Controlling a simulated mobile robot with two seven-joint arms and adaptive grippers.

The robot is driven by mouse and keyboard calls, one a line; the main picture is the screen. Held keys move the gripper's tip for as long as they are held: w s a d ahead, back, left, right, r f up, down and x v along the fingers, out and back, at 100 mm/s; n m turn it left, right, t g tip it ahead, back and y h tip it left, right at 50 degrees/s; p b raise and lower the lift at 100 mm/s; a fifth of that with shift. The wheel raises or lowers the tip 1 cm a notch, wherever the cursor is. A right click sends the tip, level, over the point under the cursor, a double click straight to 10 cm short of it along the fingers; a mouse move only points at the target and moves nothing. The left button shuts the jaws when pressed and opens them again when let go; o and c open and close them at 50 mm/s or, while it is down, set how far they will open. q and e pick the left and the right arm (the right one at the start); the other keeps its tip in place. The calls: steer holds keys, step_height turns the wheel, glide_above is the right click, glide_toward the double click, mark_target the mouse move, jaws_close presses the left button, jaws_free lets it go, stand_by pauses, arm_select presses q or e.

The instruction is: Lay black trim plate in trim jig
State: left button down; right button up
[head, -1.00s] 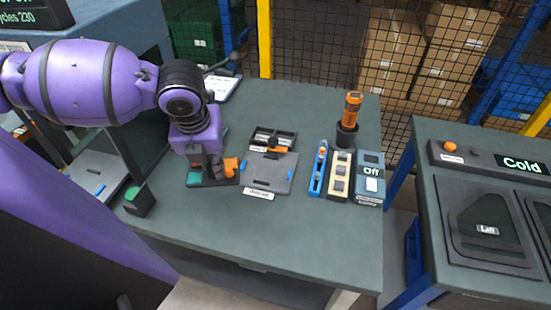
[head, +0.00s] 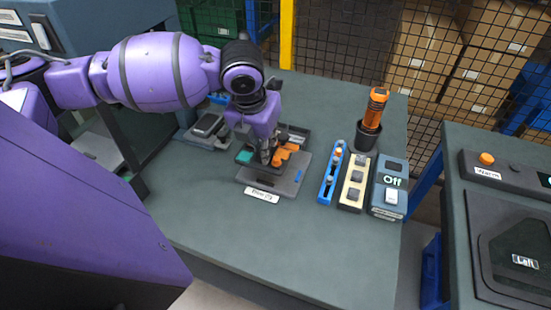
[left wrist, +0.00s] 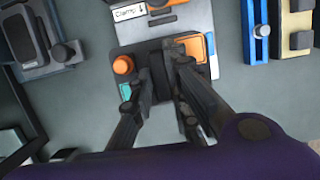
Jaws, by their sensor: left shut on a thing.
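The black trim plate (left wrist: 143,58), with a teal patch (head: 244,156) at its left and an orange block (left wrist: 194,46) at its right, is in my left gripper (head: 264,157). The gripper (left wrist: 165,90) is shut on the plate's middle and points down. The plate is over the trim jig, a grey base (head: 288,183) with a blue pin and a label at its front. Plate and gripper hide much of the jig. I cannot tell whether the plate touches it. An orange knob (left wrist: 123,65) shows beside the plate in the wrist view. My right gripper is not in view.
Right of the jig stand a blue rail (head: 331,175), a cream block with grey buttons (head: 354,183) and a box reading Off (head: 389,188). Behind them an orange-handled tool (head: 373,108) stands in a black cup. The bench front is clear.

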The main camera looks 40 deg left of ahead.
mark_target(271, 154)
arm_select(q)
steer(key=shift+w+d+f, duration=0.2)
steer(key=shift+w+f, duration=0.25)
steer(key=shift+f, duration=0.1)
steer(key=shift+w+d+f, duration=0.15)
steer(key=shift+w+f, duration=0.3)
steer(key=shift+f, duration=0.05)
steer(key=shift+w+d+f, duration=0.1)
steer(key=shift+w+f, duration=0.15)
steer(key=shift+f, duration=0.1)
steer(key=x, duration=0.3)
steer(key=shift+s+d+f, duration=0.15)
steer(key=shift+s, duration=0.15)
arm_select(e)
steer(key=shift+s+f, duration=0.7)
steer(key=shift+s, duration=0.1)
arm_select(q)
steer(key=shift+f, duration=0.1)
